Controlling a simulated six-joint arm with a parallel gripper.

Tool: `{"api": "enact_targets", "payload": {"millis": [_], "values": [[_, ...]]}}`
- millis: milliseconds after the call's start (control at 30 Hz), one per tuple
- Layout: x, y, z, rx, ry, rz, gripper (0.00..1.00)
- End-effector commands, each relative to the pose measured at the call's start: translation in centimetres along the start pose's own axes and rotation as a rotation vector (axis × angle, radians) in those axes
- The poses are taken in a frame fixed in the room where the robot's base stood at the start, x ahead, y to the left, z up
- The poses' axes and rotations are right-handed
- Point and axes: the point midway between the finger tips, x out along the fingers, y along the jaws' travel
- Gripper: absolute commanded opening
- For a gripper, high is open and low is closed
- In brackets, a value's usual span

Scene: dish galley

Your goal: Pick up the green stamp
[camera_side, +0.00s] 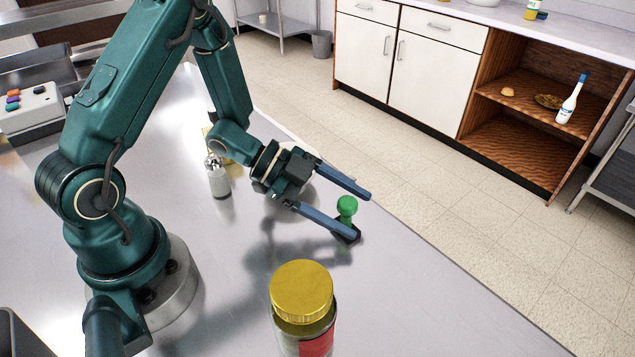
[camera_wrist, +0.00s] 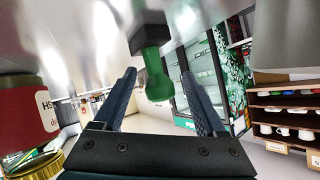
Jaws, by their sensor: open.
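The green stamp (camera_side: 347,207) stands upright on the metal table near its right edge, with a round green handle and a dark base. In the side view my gripper (camera_side: 358,216) is low over the table, its two blue fingers spread apart, with the stamp at their tips. The near finger's tip overlaps the stamp's dark base in the picture. In the wrist view the green stamp (camera_wrist: 156,75) shows beyond and between the open fingers of my gripper (camera_wrist: 162,78). The fingers hold nothing; contact with the stamp cannot be told.
A jar with a yellow lid (camera_side: 301,292) stands on the table in front of the stamp. A small shaker (camera_side: 217,178) stands behind my gripper. A button box (camera_side: 32,108) sits at the far left. The table's right edge is close to the stamp.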

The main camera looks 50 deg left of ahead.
Motion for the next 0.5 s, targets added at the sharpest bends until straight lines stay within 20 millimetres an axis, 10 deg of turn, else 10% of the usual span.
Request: {"api": "enact_targets", "payload": {"millis": [233,400,500], "values": [[0.08,-0.01,0.0,0.0,0.0,0.0,0.7],[0.07,-0.01,0.0,0.001,0.0,-0.001,0.05],[0.06,-0.02,-0.01,0.001,0.0,-0.001,0.0]]}}
